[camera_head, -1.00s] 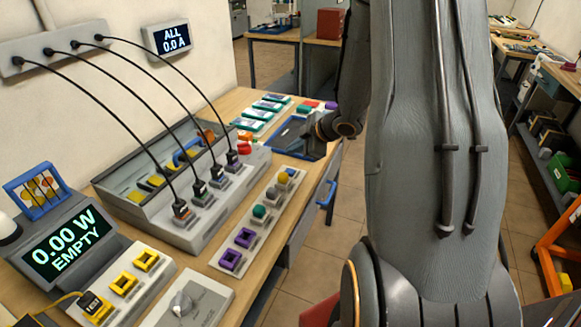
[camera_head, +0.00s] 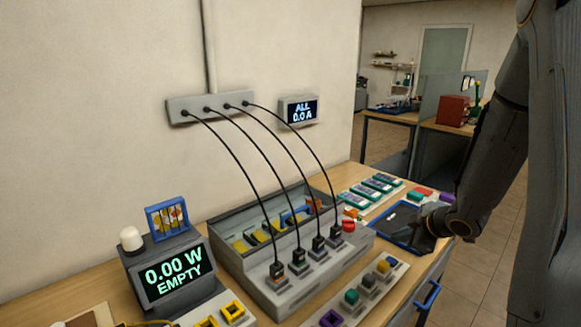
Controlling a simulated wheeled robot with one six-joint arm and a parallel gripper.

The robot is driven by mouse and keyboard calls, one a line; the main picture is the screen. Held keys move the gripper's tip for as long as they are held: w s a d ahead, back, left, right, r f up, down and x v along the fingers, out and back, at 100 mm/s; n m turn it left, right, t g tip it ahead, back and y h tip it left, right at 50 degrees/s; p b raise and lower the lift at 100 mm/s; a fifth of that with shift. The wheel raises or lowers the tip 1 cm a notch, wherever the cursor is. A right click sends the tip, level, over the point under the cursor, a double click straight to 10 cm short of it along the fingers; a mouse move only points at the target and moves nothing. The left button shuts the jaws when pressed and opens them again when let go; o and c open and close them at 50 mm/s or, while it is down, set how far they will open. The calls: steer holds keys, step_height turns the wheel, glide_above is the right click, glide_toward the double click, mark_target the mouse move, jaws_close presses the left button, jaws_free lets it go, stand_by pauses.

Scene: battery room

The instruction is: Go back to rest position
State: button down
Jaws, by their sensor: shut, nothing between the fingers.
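My arm comes down along the right side of the picture. Its wrist bends at the right end of the bench, and my gripper (camera_head: 418,238) points left there, over or beside a blue-rimmed tray (camera_head: 392,216). The gripper is small and dark in this view and holds nothing that I can see. The tray is partly hidden behind it, and I cannot tell if they touch.
The wooden bench (camera_head: 100,284) carries a grey charging unit (camera_head: 325,280) with several black cables running to a wall strip (camera_head: 210,105). A display (camera_head: 175,275) reads 0.00 W EMPTY; a wall meter (camera_head: 299,111) reads ALL 0.0 A. Open floor lies right of the bench.

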steer(key=s+a+m+h, duration=0.1)
steer(key=m, duration=0.1)
steer(key=s+a+r+m+g+h+b, duration=0.1)
steer(key=s+a+m, duration=0.1)
steer(key=s+a+r+m+g+h, duration=0.1)
steer(key=s+a, duration=0.1)
steer(key=shift+m+b, duration=0.35)
steer(key=shift+m, duration=0.05)
steer(key=s+a+m+g+b, duration=0.1)
steer(key=s+a+m+g, duration=0.4)
steer(key=s+a, duration=0.7)
steer(key=s+m, duration=0.1)
steer(key=s, duration=0.3)
steer(key=shift+s+a+y+b, duration=0.25)
steer(key=shift+s+y+b, duration=0.05)
steer(key=shift+y+b, duration=0.1)
steer(key=c, duration=2.5)
jaws_free()
steer(key=shift+f, duration=0.1)
